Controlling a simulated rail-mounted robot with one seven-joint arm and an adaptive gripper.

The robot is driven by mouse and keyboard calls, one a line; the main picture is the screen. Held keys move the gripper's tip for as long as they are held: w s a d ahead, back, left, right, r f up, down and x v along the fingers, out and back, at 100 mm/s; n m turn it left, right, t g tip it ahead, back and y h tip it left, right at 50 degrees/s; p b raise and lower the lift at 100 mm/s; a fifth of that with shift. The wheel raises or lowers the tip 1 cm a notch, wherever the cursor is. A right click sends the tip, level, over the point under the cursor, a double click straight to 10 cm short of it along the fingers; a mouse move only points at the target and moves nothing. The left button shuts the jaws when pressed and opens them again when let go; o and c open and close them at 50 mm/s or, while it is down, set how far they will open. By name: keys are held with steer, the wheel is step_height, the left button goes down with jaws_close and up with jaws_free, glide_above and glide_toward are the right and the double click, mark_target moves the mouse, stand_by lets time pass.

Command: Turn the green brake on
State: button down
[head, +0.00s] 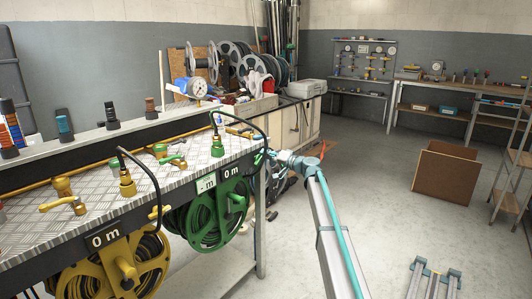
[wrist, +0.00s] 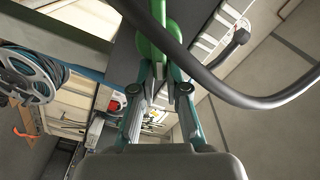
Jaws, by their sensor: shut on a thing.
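The green hose reel (head: 205,222) hangs under the front edge of the bench, right of the yellow one. My gripper (head: 266,156) is at the bench's right end, just right of the green reel's "0 m" plate. In the wrist view my gripper (wrist: 170,88) has its fingers close together on a smooth green piece, the green brake (wrist: 152,42). A black hose crosses in front of part of it. In the head view the brake is too small and covered to make out clearly.
A yellow reel (head: 120,268) hangs to the left. A green valve fitting (head: 217,148) stands on the metal bench top (head: 110,185), and its black hose arcs down close to my gripper. The floor to the right is mostly clear, with a brown box (head: 445,172) farther back.

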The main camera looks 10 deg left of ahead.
steer(key=shift+s+a+f+m+p, duration=0.1)
steer(key=shift+f+m+p, duration=0.3)
steer(key=shift+m, duration=0.55)
steer(key=shift+s+d+f+m+p, duration=0.1)
steer(key=shift+f+m+p, duration=0.35)
steer(key=shift+m, duration=0.45)
steer(key=shift+s+a+f+m+p, duration=0.1)
steer(key=shift+f+m+p, duration=0.15)
steer(key=shift+m+p, duration=0.5)
steer(key=shift+m, duration=0.4)
steer(key=c, duration=1.1)
jaws_free()
steer(key=shift+w+a+r, duration=0.1)
steer(key=shift+w+r, duration=0.05)
steer(key=shift+r, duration=0.05)
steer(key=v, duration=1.2)
